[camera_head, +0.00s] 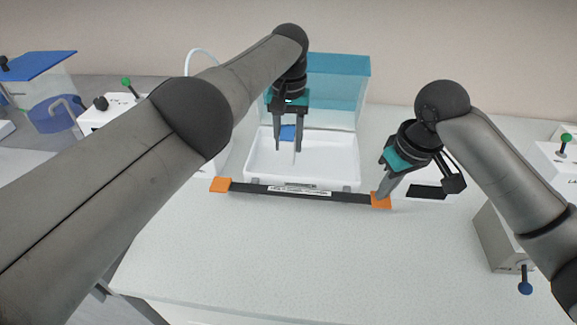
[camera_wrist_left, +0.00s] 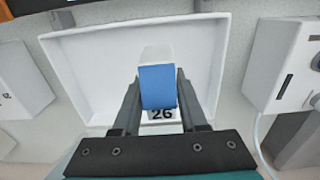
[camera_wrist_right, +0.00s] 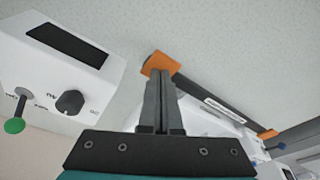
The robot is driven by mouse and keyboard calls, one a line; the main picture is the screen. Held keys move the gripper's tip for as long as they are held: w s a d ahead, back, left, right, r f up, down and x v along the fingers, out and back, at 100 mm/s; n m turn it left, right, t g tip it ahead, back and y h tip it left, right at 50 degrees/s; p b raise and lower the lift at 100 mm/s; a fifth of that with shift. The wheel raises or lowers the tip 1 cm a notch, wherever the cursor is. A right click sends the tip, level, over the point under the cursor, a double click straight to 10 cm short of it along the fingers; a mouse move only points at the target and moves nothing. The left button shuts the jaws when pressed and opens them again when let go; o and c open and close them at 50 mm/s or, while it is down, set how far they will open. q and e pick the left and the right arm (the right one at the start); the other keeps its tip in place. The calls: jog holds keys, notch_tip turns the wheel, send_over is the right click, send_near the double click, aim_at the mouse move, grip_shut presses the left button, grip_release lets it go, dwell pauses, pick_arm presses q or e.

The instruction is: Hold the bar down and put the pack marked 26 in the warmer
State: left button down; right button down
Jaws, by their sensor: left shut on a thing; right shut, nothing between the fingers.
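The pack marked 26 (camera_wrist_left: 158,88), blue and white with its number on a label, is between the fingers of my left gripper (camera_wrist_left: 157,78). In the head view the blue pack (camera_head: 288,132) is over the white basin of the warmer (camera_head: 330,170), whose teal lid (camera_head: 342,88) stands up behind. I cannot tell whether the pack touches the floor of the basin. The black bar (camera_head: 345,197) with orange ends lies along the front of the warmer. My right gripper (camera_head: 379,195) is shut and empty, its tips at the bar's right orange end (camera_wrist_right: 157,62).
A white device with a dark screen (camera_head: 428,191) stands right of the warmer, and another with a green-tipped lever (camera_head: 110,108) stands left. A grey box with a blue knob (camera_head: 505,240) is at the right. The front of the table (camera_head: 280,255) is clear.

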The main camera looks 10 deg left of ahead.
pick_arm(q)
jog(key=shift+f, duration=1.25)
jog(key=shift+f+b, duration=0.1)
jog(key=shift+b, duration=1)
pick_arm(e)
jog(key=shift+f, duration=0.15)
pick_arm(q)
jog(key=shift+f, duration=0.35)
jog(key=shift+c, duration=1.8)
grip_release()
jog(key=shift+r, duration=0.15)
